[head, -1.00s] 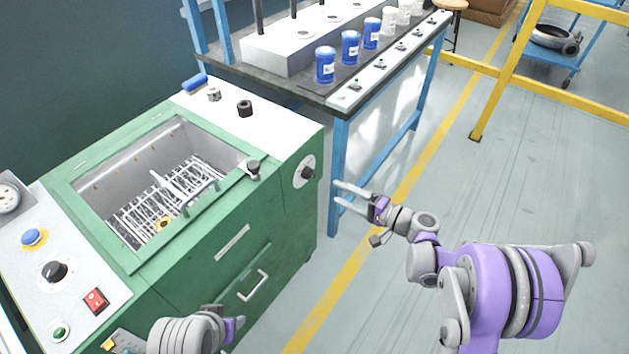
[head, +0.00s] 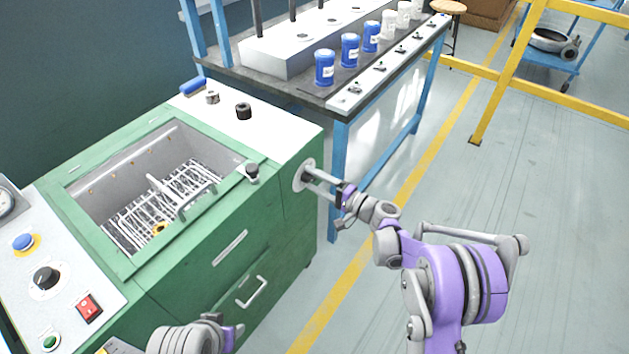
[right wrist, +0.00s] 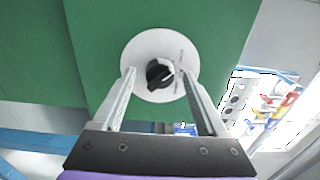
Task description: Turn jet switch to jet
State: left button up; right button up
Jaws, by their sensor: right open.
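The jet switch appears to be the black knob on a round white plate (head: 299,176), on the right side of the green cabinet (head: 190,262). In the right wrist view the black knob (right wrist: 159,74) shows a white pointer mark toward the upper right; the lettering is too small to read. My right gripper (head: 316,182) is open and level with the plate. In the right wrist view its fingers (right wrist: 158,76) lie to either side of the knob, with a gap on both sides. Contact is not visible. My left gripper (head: 234,332) shows only partly at the bottom edge.
The cabinet has an open basin with a wire rack (head: 165,205) and a control panel (head: 60,265) at left. A blue-legged bench (head: 340,130) with several blue and white jars stands behind. Floor to the right is free up to a yellow rail (head: 505,80).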

jog(key=shift+a, duration=0.1)
grip_shut()
dwell(0.3)
jog(key=shift+m, duration=0.3)
jog(key=m+b, duration=0.1)
jog(key=m, duration=0.2)
jog(key=shift+f+m, duration=0.1)
jog(key=shift+m, duration=0.2)
jog(key=shift+m+b, duration=0.8)
jog(key=shift+m, duration=1.5)
grip_release()
